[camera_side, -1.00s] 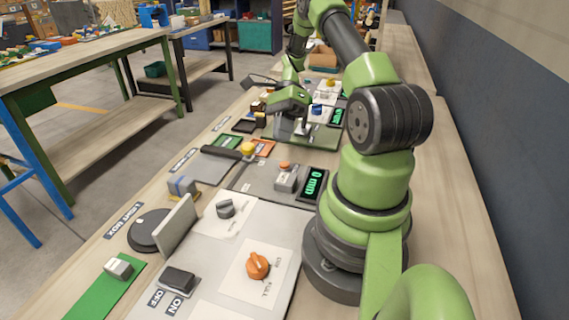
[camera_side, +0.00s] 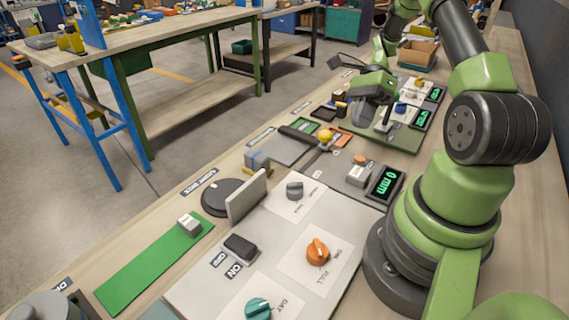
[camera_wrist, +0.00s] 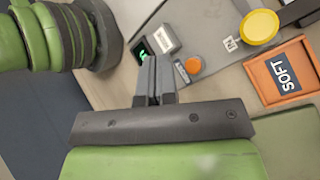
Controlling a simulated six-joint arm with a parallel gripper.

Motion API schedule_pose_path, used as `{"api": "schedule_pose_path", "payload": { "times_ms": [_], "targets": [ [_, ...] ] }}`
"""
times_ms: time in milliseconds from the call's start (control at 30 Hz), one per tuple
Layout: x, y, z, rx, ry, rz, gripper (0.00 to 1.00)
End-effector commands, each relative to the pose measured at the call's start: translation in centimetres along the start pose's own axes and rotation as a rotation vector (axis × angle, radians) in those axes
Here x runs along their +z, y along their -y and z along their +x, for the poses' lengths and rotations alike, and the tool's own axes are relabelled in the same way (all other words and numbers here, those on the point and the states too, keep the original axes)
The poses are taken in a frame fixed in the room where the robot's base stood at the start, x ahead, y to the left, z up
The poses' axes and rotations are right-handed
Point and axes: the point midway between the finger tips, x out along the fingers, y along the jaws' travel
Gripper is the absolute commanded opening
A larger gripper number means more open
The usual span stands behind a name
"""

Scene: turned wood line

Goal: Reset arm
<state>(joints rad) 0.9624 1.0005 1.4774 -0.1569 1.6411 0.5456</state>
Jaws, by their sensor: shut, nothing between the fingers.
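My gripper (camera_side: 376,116) hangs over the far part of the bench in the side view, above the green board (camera_side: 400,140). In the wrist view my gripper (camera_wrist: 155,65) has its two dark fingers together, with nothing between them. Beyond the fingertips in that view are a small grey box (camera_wrist: 164,38) with a green digital display (camera_wrist: 142,50) beside it, and an orange button (camera_wrist: 193,65). The fingers look apart from these, but their height is hard to judge.
A yellow knob (camera_side: 326,136) and an orange SOFT tray (camera_wrist: 283,73) lie near the gripper. Closer are an orange dial (camera_side: 317,251), a teal dial (camera_side: 257,309), a black rocker switch (camera_side: 240,246), an upright grey plate (camera_side: 246,197) and a green strip (camera_side: 150,268).

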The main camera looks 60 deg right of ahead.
Motion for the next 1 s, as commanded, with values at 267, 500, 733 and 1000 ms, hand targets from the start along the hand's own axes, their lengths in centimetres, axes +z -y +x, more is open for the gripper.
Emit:
{"api": "schedule_pose_path", "payload": {
  "times_ms": [267, 500, 733, 1000],
  "targets": [
    [9.7, -3.5, -3.1, -0.127, -0.276, -0.47, 0.0],
    [16.8, -9.5, -3.3, -0.245, -0.505, -0.945, 0.0],
    [20.3, -16.1, -1.9, -0.374, -0.691, -1.405, 0.0],
    [20.8, -21.6, -0.1, -0.529, -0.835, -1.827, 0.0]
  ]
}}
